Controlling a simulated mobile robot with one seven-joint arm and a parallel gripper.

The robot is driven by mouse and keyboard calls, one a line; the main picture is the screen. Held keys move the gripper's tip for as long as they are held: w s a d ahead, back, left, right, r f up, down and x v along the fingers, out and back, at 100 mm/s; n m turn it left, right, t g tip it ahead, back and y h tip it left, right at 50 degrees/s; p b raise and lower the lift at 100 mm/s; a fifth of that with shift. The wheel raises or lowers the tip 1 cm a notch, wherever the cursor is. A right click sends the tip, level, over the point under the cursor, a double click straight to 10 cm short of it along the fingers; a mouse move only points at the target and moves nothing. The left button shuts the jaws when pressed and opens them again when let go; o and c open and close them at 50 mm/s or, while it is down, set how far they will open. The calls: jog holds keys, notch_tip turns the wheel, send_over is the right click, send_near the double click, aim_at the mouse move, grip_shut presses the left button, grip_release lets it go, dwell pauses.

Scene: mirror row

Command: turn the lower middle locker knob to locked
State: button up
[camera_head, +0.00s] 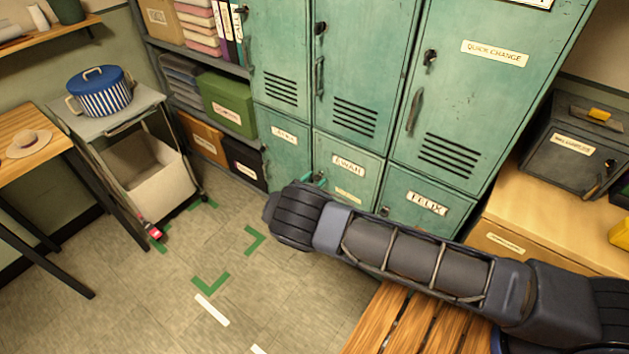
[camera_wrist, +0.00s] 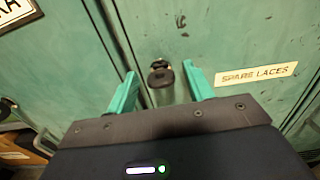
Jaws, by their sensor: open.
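The lower middle locker (camera_head: 347,168) is a teal door with an EWAN label and a smaller label below it. Its dark knob (camera_wrist: 160,77) shows in the wrist view, left of the SPARE LACES label (camera_wrist: 256,74). My gripper (camera_wrist: 159,70) is open, with one teal finger on each side of the knob. I see a gap between each finger and the knob, but cannot tell how far the tips are from the door. In the head view my gripper (camera_head: 317,180) is at the door's left part, and my arm and fingers largely hide the knob. I cannot read the knob's turn position.
Neighbouring lower doors stand left (camera_head: 284,143) and right, the right one labelled FELIX (camera_head: 428,204). A wooden bench (camera_head: 385,325) lies below my arm. A wooden cabinet (camera_head: 530,205) stands at the right. The floor (camera_head: 240,290) at front left is clear.

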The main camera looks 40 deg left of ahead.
jog(key=c, duration=1)
jog(key=shift+m, duration=0.3)
jog(key=m, duration=1.2)
jog(key=shift+d+f+m, duration=0.15)
jog(key=shift+d+m, duration=0.05)
jog(key=shift+m, duration=0.2)
jog(key=shift+f+m, duration=0.1)
jog(key=shift+m, duration=1.7)
